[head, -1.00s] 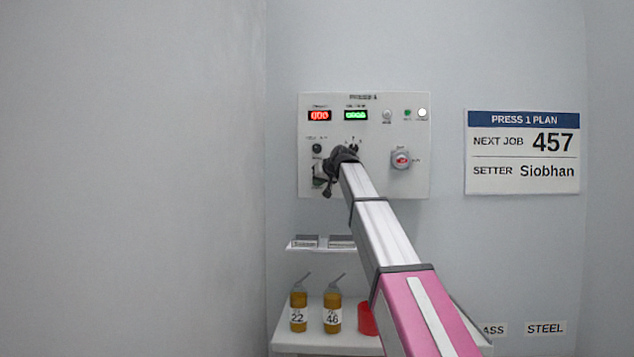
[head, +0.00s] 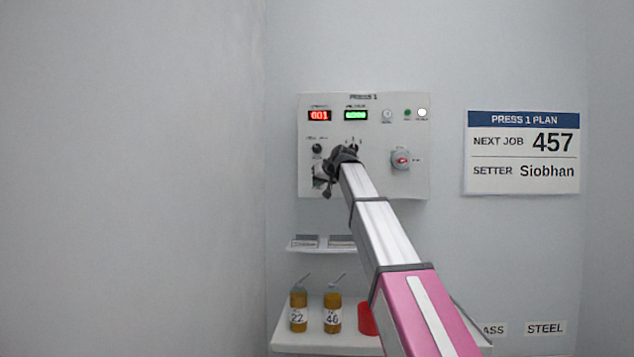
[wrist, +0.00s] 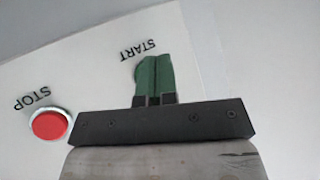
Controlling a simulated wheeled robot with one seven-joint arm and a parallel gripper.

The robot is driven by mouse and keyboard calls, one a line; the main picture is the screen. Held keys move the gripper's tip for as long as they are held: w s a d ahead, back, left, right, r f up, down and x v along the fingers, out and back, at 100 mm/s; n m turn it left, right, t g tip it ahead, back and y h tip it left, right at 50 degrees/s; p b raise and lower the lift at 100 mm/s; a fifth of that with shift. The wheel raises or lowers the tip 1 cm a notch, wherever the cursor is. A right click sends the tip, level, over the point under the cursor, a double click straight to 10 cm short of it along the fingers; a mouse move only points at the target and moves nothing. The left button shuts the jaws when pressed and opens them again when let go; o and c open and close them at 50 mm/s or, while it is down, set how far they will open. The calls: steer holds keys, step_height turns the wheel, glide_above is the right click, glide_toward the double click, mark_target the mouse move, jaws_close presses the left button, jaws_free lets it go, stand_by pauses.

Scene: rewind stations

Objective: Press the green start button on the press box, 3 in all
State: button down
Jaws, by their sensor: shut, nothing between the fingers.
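The press box (head: 385,180) is a white panel on the back wall. My gripper (wrist: 154,62) is shut and empty, its green fingers pointing at the panel under the START label. The green start button (wrist: 138,70) shows only as a rounded edge beside the fingertips, which cover the rest; whether they touch it I cannot tell. In the head view my dark gripper (head: 326,172) is at the panel's lower left and hides the button. The red display (head: 319,116) reads 001. The green display (head: 356,115) is too blurred to read surely.
A red STOP button (wrist: 48,124) sits left of the fingers in the wrist view. A red-centred knob (head: 400,159) is at the panel's right. Below are a small shelf (head: 305,248) and a white table (head: 310,344) with two bottles and a red container (head: 367,319).

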steer(key=shift+s, duration=0.1)
steer(key=shift+s+a, duration=0.1)
steer(key=shift+s, duration=2.3)
stand_by(1.0)
steer(key=s, duration=0.3)
steer(key=shift+s+a, duration=0.1)
steer(key=shift+s, duration=0.3)
steer(key=shift+w, duration=0.1)
steer(key=w, duration=0.8)
steer(key=shift+w, duration=0.3)
steer(key=shift+w, duration=0.15)
stand_by(1.7)
steer(key=shift+w+d, duration=0.2)
steer(key=shift+w, duration=0.1)
